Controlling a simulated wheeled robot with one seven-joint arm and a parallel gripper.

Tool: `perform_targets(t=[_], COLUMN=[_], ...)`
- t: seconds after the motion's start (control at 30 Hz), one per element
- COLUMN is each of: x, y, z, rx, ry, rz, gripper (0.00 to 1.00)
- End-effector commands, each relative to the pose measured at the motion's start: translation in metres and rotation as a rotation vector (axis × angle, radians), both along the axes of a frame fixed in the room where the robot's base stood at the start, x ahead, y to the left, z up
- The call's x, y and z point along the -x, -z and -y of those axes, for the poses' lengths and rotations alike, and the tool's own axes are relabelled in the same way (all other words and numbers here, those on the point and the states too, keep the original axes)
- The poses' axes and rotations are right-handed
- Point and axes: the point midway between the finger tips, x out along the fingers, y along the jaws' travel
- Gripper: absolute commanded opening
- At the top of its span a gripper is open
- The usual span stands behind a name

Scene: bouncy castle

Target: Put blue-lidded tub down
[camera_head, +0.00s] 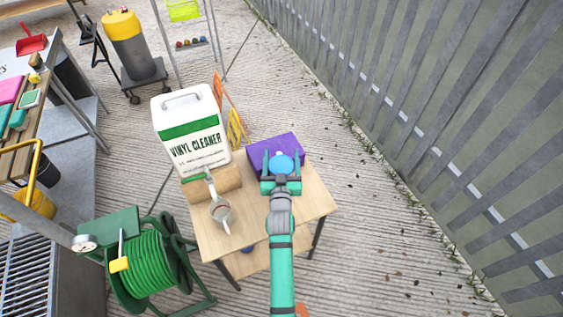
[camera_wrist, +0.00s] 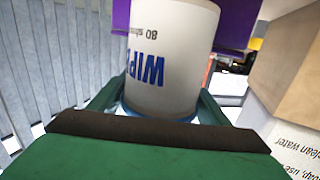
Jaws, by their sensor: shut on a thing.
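The blue-lidded tub shows as a round blue lid (camera_head: 283,163) in the head view. In the wrist view its white body (camera_wrist: 172,55) carries blue "WIPES" lettering, upside down. My gripper (camera_head: 282,171) is shut on the tub, with one green finger on each side; the fingers also flank it in the wrist view (camera_wrist: 158,102). The tub is over the far right part of a small wooden table (camera_head: 315,193), in front of a purple box (camera_head: 262,150). My gripper hides the tub's base in the head view, so I cannot tell whether it touches the table.
A green hose reel (camera_head: 148,262) stands at lower left. A slatted metal fence (camera_head: 440,110) runs along the right. The table's right front corner looks bare.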

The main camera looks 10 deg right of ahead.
Motion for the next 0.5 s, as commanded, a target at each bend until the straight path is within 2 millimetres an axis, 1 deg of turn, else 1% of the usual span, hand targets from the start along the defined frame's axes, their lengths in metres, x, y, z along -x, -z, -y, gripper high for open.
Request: perform_targets(t=[0.17, 0.27, 0.37, 0.5], x=[-0.009, -0.008, -0.009, -0.009], y=[0.009, 0.025, 0.035, 0.039], z=[0.003, 0.002, 0.002, 0.002], rx=[0.000, -0.001, -0.001, 0.001], ry=[0.000, -0.002, -0.002, -0.002], rz=[0.002, -0.001, 0.001, 0.004], gripper=[0.39, 0.39, 0.39, 0.39])
